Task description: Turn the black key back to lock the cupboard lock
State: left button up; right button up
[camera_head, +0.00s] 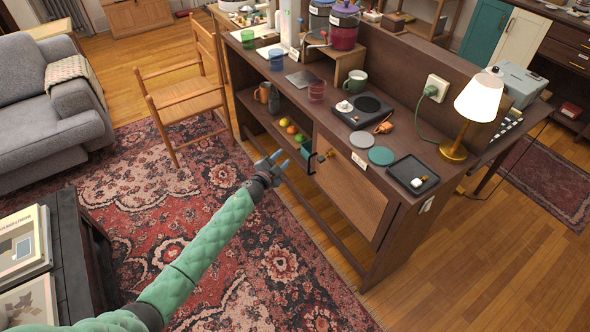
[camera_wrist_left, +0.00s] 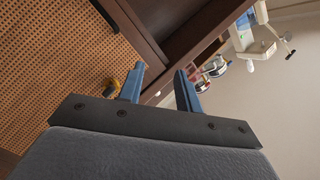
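The cupboard door (camera_head: 350,194) is a woven cane panel in a dark wood frame on the front of the long counter. A small brass and dark fitting (camera_head: 323,157) sits near its upper left edge, beside a black bar handle (camera_head: 311,164). Which part is the black key, I cannot make out. My left gripper (camera_head: 281,161) has its blue fingers apart, left of the handle, with nothing visible between them. In the left wrist view, the open fingers (camera_wrist_left: 160,84) point past the cane panel (camera_wrist_left: 60,65); a brass piece (camera_wrist_left: 113,86) shows beside the left finger.
The counter top (camera_head: 333,122) carries a hot plate (camera_head: 366,106), a black tray (camera_head: 411,175) and a lamp (camera_head: 478,105). Open shelves with fruit (camera_head: 290,129) lie left of the door. A wooden chair (camera_head: 180,95) stands further left.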

pick_arm(q)
jog(key=s+d+f+m+g+h, duration=0.1)
jog(key=s+d+m+g+h, duration=0.1)
jog(key=d+m+h, duration=0.15)
jog(key=g+h+b, duration=0.2)
jog(key=g+h, duration=0.1)
send_near(318, 161)
jog(key=shift+x, duration=2)
jog(key=shift+w+d, duration=0.25)
jog(key=shift+d, duration=0.25)
pick_arm(e)
jog(key=w+a+r+t, duration=0.1)
jog(key=w+r, duration=0.3)
jog(key=r, duration=0.2)
jog(key=shift+a+r, duration=0.15)
jog(key=shift+a, duration=0.05)
pick_arm(q)
jog(key=shift+m, duration=0.25)
